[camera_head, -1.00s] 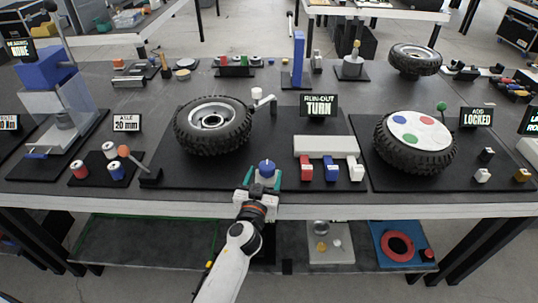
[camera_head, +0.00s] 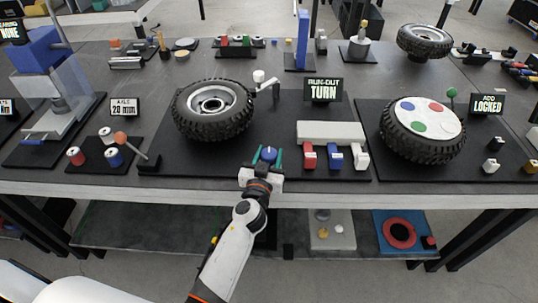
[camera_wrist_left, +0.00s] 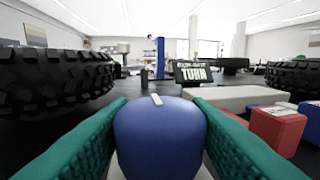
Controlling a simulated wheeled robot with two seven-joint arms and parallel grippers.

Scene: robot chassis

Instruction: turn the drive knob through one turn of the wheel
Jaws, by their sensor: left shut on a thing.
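The drive knob (camera_head: 268,154) is a blue round knob with a white mark on top, at the front edge of the black run-out mat. My left gripper (camera_head: 266,160) has its green fingers on either side of the knob and is shut on it. In the left wrist view the knob (camera_wrist_left: 160,138) fills the space between the two green fingers, its white mark near the top. The wheel (camera_head: 213,109), a black knobbly tyre with a silver rim, lies flat behind and left of the knob. The run-out sign (camera_head: 323,90) reads TURN. My right gripper is not in view.
Red, blue and white blocks (camera_head: 335,156) stand right of the knob before a white bar (camera_head: 331,132). Another wheel with coloured dots (camera_head: 423,130) lies further right by a LOCKED sign (camera_head: 487,104). An orange-ball lever (camera_head: 121,138) stands left.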

